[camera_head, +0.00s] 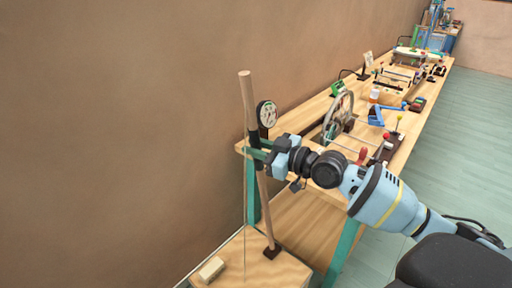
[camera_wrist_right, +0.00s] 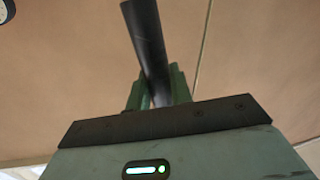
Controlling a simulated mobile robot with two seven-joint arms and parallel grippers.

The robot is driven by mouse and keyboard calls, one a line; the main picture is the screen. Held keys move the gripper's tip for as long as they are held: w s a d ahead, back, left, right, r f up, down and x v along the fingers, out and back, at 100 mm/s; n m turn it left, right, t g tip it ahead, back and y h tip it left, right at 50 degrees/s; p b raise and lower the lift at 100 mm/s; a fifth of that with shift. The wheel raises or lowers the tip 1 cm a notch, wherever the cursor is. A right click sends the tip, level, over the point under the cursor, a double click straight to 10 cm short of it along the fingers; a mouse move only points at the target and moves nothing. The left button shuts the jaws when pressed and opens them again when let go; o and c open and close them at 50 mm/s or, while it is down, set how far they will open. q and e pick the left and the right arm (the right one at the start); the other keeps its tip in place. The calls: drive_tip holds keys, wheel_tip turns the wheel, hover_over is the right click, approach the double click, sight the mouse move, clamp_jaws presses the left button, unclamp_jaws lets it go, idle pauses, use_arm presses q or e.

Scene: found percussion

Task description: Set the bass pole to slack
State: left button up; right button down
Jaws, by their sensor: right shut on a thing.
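The bass pole (camera_head: 247,92) is a wooden stick with a dark grip section, standing on a wooden box and leaning slightly. A thin string (camera_head: 245,215) runs beside it down to the box. My right gripper (camera_head: 257,147) is shut around the dark section of the pole. In the right wrist view the dark section (camera_wrist_right: 147,45) rises between the green fingers (camera_wrist_right: 158,88), and the string (camera_wrist_right: 203,45) shows to its right. A round white dial (camera_head: 267,114) stands just behind the pole. My left gripper is not in view.
The wooden box (camera_head: 228,262) carries a small pale block (camera_head: 211,270) and the pole's dark foot (camera_head: 272,251). A long workbench (camera_head: 311,110) on the right holds a spoked wheel (camera_head: 338,115), a blue device (camera_head: 385,113) and other items. The wall is close on the left.

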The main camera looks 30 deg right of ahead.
drive_tip(key=c, duration=1.6)
unclamp_jaws()
drive_tip(key=shift+s+a+f, duration=0.2)
drive_tip(key=shift+a+f, duration=0.15)
drive_tip(key=shift+a, duration=0.1)
drive_tip(key=o, duration=0.3)
drive_tip(key=shift+s+a+r, duration=0.1)
drive_tip(key=shift+a+r, duration=0.05)
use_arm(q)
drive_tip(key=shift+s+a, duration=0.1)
use_arm(e)
drive_tip(key=shift+r, duration=0.1)
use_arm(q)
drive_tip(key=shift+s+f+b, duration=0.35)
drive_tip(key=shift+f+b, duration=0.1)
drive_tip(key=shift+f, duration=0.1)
use_arm(e)
drive_tip(key=shift+v, duration=3.85)
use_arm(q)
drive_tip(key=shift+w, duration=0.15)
